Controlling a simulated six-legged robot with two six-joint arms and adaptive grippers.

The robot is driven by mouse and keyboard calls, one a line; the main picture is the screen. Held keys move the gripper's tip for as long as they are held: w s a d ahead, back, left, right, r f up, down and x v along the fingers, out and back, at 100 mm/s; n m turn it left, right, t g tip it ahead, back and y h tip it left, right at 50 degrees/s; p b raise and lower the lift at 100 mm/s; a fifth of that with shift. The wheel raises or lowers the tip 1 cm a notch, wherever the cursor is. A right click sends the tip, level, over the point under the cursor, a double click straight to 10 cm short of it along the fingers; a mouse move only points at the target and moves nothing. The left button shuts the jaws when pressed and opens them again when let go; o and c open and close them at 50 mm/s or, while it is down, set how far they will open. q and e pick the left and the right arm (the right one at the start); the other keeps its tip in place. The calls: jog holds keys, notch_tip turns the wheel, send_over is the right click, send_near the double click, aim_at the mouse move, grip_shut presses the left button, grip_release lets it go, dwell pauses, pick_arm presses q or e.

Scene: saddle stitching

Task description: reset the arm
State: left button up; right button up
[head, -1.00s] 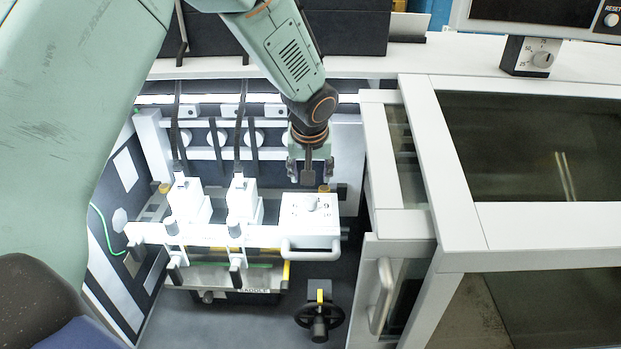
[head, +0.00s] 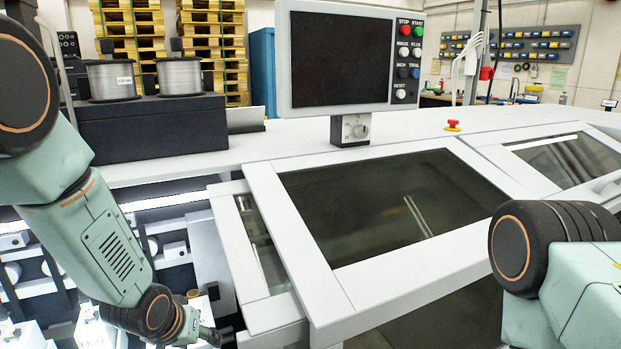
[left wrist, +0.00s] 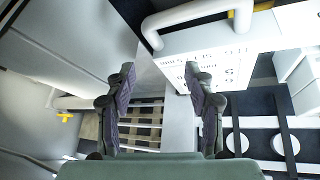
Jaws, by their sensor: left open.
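My left gripper (head: 213,338) is low in the head view, at the end of my left arm, which comes in from the left. It is beside the open bay of the machine, left of the white-framed cover. In the left wrist view its two dark-padded fingers (left wrist: 158,82) stand apart with nothing between them. A white box with a handle (left wrist: 222,58) lies beyond the right finger; the gap to it is hard to judge. Part of my right arm shows at the right edge of the head view; its gripper is out of view.
The white-framed dark cover (head: 390,205) fills the middle. A control panel (head: 340,60) with buttons stands behind it. Two wire spools (head: 112,80) sit on a black box (head: 150,135) at the back left. A red stop button (head: 453,125) is on the ledge.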

pick_arm(q)
jog(key=s+f+g+b, duration=0.1)
jog(key=s+f+g, duration=0.1)
jog(key=s+f, duration=0.4)
jog(key=s+f+g+b, duration=0.1)
jog(key=s+f, duration=0.6)
jog(key=s, duration=1)
jog(key=s+f+g+y+b, duration=0.1)
jog(key=s+f+g+b, duration=0.1)
jog(key=s+f, duration=0.5)
jog(key=s+g, duration=0.1)
jog(key=s, duration=0.3)
jog(key=shift+s+a, duration=0.25)
jog(key=shift+a, duration=0.1)
